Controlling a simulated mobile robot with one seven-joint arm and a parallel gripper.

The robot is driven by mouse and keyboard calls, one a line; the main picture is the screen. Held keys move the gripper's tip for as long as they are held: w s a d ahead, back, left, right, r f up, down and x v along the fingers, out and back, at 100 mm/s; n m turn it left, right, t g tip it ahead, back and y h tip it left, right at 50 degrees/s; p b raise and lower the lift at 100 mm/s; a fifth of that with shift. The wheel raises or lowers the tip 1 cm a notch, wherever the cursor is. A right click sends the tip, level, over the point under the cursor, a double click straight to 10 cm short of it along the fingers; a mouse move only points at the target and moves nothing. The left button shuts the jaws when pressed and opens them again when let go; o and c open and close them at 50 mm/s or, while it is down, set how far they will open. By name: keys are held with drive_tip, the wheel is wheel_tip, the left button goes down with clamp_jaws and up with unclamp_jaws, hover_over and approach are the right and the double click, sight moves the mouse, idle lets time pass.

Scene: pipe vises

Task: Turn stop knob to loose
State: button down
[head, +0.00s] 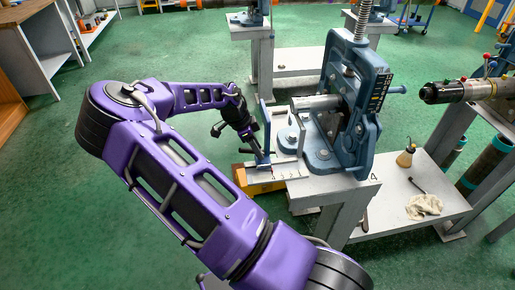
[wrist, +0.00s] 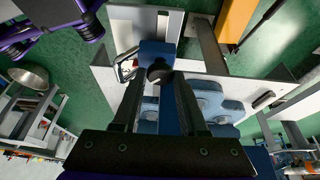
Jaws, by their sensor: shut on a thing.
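The blue pipe vise (head: 345,125) stands upright on a grey bench marked 4, with a short pipe (head: 312,103) in it. A blue upright stop plate (head: 266,125) stands left of the pipe on a pale rail with scale marks (head: 285,171). The dark round stop knob (wrist: 158,71) is between my fingertips in the wrist view, against the blue stop block (wrist: 157,50). My gripper (wrist: 158,84) is shut on the knob. In the head view my gripper (head: 257,152) is at the stop's lower left, and the knob cannot be made out there. The knob's turn angle cannot be told.
A yellow part (head: 258,182) lies under the rail's left end. A lower shelf (head: 395,205) holds an oil bottle (head: 405,157) and a rag (head: 424,206). Another machine (head: 470,90) stands at right. The green floor at left is open.

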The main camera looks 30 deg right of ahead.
drive_tip(key=n+t, duration=0.1)
drive_tip(key=n, duration=0.1)
drive_tip(key=n+t+b, duration=0.1)
drive_tip(key=n, duration=0.2)
drive_tip(key=shift+s, duration=0.2)
drive_tip(key=shift+s+n+t+b, duration=0.15)
drive_tip(key=shift+n+t+b, duration=0.7)
drive_tip(key=shift+n, duration=1.05)
drive_tip(key=shift+c, duration=2.2)
unclamp_jaws()
drive_tip(key=p+v, duration=0.4)
drive_tip(key=v, duration=1.3)
drive_tip(key=shift+d+r+p, duration=0.15)
drive_tip(key=shift+r+p, duration=0.15)
drive_tip(key=shift+p, duration=0.05)
